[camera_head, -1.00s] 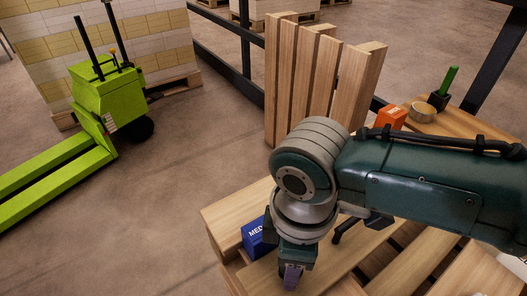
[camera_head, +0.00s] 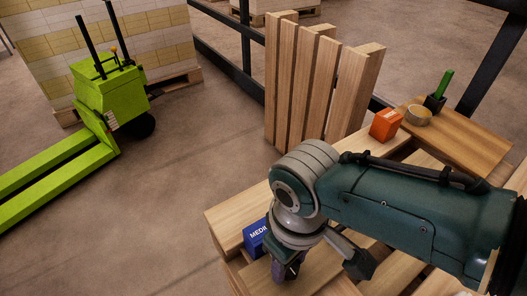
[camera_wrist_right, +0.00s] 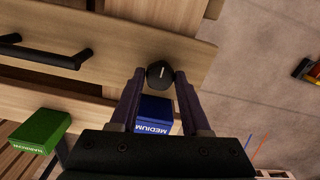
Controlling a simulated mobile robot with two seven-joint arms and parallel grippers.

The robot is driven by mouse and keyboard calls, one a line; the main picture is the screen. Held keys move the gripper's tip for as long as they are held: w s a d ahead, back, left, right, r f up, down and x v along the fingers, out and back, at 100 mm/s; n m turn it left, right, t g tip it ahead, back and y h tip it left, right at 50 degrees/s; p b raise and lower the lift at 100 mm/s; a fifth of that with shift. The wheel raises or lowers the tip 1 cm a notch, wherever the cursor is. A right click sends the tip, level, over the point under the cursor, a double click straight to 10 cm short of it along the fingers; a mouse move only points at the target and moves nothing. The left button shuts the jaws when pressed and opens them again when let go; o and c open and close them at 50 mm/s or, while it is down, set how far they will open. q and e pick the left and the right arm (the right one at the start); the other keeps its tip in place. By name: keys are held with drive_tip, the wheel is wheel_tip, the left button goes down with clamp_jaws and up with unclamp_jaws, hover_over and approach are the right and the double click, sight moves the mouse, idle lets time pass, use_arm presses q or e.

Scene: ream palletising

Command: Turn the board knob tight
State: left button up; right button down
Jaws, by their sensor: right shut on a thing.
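A black knob (camera_wrist_right: 160,74) with a small pale mark sits on a wooden board (camera_wrist_right: 115,45) in the right wrist view. My right gripper (camera_wrist_right: 160,77) has its two dark fingers on either side of the knob and is shut on it. In the head view my right gripper (camera_head: 285,272) points down over the slatted wooden surface, and the knob is hidden behind it. My left gripper is not in view.
A blue box (camera_head: 256,234) marked MEDIUM lies close beside my right gripper. A green box (camera_wrist_right: 40,130) and a black bar handle (camera_wrist_right: 45,50) are nearby. An orange box (camera_head: 385,124) and a tape roll (camera_head: 417,115) stand farther back. A green pallet truck (camera_head: 105,95) is at left.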

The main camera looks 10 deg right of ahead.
idle(0.4)
drive_tip(key=shift+c, duration=1.8)
unclamp_jaws()
wheel_tip(320, 180, up, 10)
drive_tip(key=p, duration=0.5)
drive_tip(key=shift+p, duration=0.4)
